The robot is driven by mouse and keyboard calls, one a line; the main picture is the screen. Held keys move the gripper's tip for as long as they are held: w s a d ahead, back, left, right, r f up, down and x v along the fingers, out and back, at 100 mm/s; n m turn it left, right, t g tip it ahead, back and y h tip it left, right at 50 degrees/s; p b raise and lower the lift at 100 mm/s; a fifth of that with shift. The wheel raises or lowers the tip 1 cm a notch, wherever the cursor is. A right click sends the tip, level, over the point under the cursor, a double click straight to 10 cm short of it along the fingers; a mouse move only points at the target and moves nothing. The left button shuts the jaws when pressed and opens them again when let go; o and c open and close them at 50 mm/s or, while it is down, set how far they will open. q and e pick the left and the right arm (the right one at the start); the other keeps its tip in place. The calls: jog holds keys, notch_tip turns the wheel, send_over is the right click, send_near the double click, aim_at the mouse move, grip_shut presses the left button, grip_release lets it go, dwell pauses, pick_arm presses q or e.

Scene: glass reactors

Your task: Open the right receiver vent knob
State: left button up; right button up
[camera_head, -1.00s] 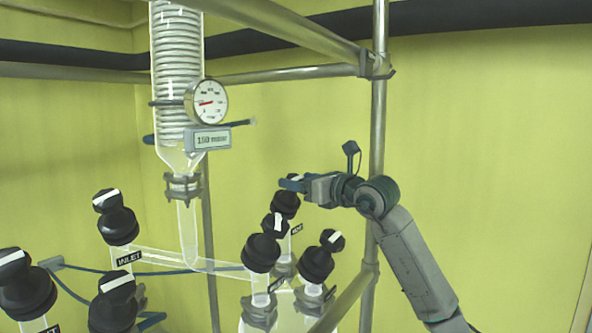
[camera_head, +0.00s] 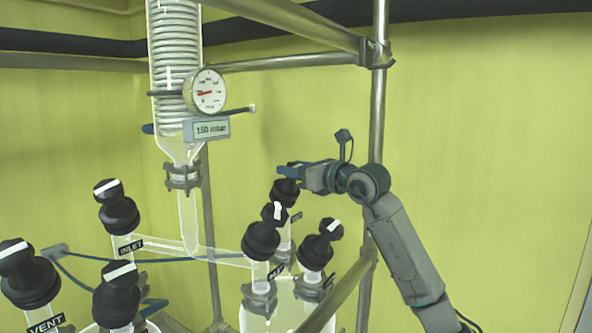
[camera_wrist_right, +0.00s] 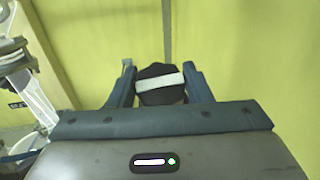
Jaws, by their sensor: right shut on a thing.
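My right gripper (camera_head: 288,171) is shut on a black knob at the back of the right glass vessel. In the right wrist view the knob's dark cap (camera_wrist_right: 160,86), with a white bar across it, sits between the two fingers of my right gripper (camera_wrist_right: 161,83). The black valve body (camera_head: 284,193) shows below the fingers in the head view. A small label (camera_head: 296,217) beside its stem is too small to read. My left gripper is not in view.
Two black-knobbed valves (camera_head: 261,239) (camera_head: 315,251) stand close in front. Farther left are the INLET valve (camera_head: 119,214), the VENT valve (camera_head: 28,281) and another valve (camera_head: 116,302). A steel post (camera_head: 377,120) rises beside my right arm. A gauge (camera_head: 205,90) hangs on the glass coil.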

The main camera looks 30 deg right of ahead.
jog(key=shift+f+n+g+y, duration=0.1)
jog(key=shift+n+g+y, duration=0.3)
jog(key=shift+n+y, duration=0.5)
jog(key=shift+n+g+y+b, duration=0.3)
jog(key=shift+n+g+y, duration=0.6)
jog(key=shift+n+y, duration=1.05)
jog(key=o, duration=1)
